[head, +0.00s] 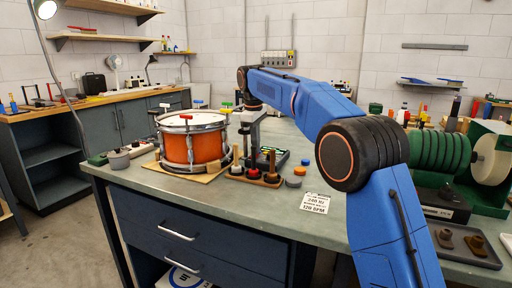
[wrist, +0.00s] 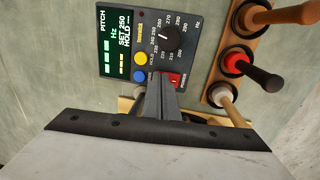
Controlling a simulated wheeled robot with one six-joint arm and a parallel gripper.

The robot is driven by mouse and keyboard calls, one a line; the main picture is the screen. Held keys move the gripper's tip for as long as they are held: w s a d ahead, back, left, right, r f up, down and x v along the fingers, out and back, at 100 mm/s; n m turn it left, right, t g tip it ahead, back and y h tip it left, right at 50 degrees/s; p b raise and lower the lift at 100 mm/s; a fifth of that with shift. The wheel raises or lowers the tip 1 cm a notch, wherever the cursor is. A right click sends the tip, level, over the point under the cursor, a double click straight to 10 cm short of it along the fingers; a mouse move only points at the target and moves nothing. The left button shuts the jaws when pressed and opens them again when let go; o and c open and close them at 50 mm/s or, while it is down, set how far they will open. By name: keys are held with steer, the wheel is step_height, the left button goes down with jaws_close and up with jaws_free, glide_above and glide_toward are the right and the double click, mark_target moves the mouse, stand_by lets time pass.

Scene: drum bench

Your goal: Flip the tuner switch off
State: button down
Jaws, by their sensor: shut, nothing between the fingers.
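The tuner (wrist: 152,40) is a dark box with a lit green display reading pitch and "SET 250 HOLD", a round black dial, and yellow and blue buttons. It lies on the bench, and in the head view it shows partly behind my arm (head: 281,158). Its red power switch (wrist: 174,80) sits at the lower right of its face in the wrist view. My gripper (wrist: 161,78) is shut and empty, its fingertips over the tuner's lower edge, right beside the switch. I cannot tell whether they touch it. The fingers hide part of the tuner's lower edge.
A wooden rack (wrist: 222,75) with several handled tools stands close to the right of the tuner in the wrist view. An orange drum (head: 194,148) stands to the left on the bench (head: 225,190). A card (head: 315,203) and green rollers (head: 437,150) are to the right.

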steer(key=shift+f, duration=0.15)
steer(key=shift+w+f, duration=0.1)
steer(key=shift+f, duration=0.1)
stand_by(0.3)
steer(key=shift+s, duration=0.2)
steer(key=shift+s+a, duration=0.2)
steer(key=shift+s, duration=0.35)
steer(key=shift+r, duration=0.15)
